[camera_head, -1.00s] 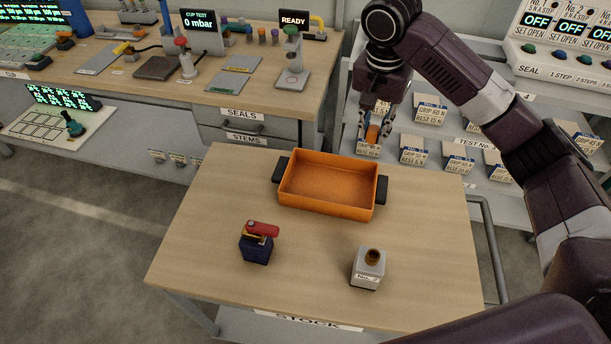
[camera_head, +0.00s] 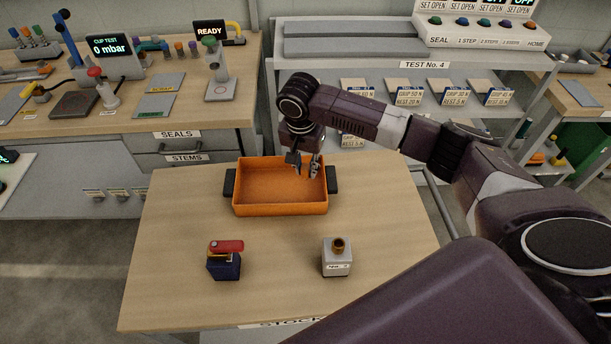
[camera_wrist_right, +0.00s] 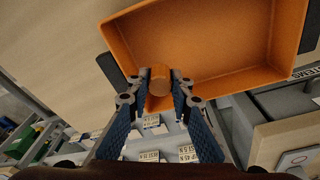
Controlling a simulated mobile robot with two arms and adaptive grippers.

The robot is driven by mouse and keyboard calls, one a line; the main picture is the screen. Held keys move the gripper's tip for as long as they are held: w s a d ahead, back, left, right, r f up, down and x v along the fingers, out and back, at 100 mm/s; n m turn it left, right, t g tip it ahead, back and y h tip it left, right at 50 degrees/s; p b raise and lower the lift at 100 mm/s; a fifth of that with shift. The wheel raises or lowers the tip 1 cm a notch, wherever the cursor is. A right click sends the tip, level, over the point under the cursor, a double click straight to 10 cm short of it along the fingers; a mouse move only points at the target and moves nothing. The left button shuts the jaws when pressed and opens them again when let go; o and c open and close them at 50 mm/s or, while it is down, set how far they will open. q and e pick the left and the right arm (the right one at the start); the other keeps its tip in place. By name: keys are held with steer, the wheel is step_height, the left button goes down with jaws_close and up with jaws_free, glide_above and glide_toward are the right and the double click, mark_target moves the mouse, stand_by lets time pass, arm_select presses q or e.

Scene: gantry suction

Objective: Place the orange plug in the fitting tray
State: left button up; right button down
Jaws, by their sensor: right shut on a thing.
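The orange plug (camera_wrist_right: 160,79) is a short cylinder between the fingertips of my right gripper (camera_wrist_right: 159,90) in the right wrist view. My right gripper also shows in the head view (camera_head: 304,168), pointing down at the right part of the orange tray (camera_head: 280,208). The gripper is shut on the plug; the plug is hard to make out against the tray in the head view. The tray is rectangular, with dark handles, and its visible floor looks empty. It fills the upper part of the right wrist view (camera_wrist_right: 122,46). My left gripper is out of view.
On the same wooden table (camera_head: 185,215), a dark blue block with a red top (camera_head: 224,262) stands front left. A grey block with a brass-coloured top (camera_head: 337,261) stands front right. A shelf of labelled blocks (camera_head: 410,98) is behind. The table's middle is clear.

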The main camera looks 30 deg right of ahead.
mark_target(306, 179)
steer(key=shift+f, duration=2.25)
steer(key=shift+f+p, duration=0.15)
steer(key=shift+p, duration=0.15)
steer(key=c, duration=1.7)
jaws_free()
steer(key=shift+c, duration=0.2)
step_height(306, 179, up, 12)
steer(key=s+a+b, duration=0.1)
steer(key=shift+a, duration=0.2)
steer(key=shift+s, duration=0.1)
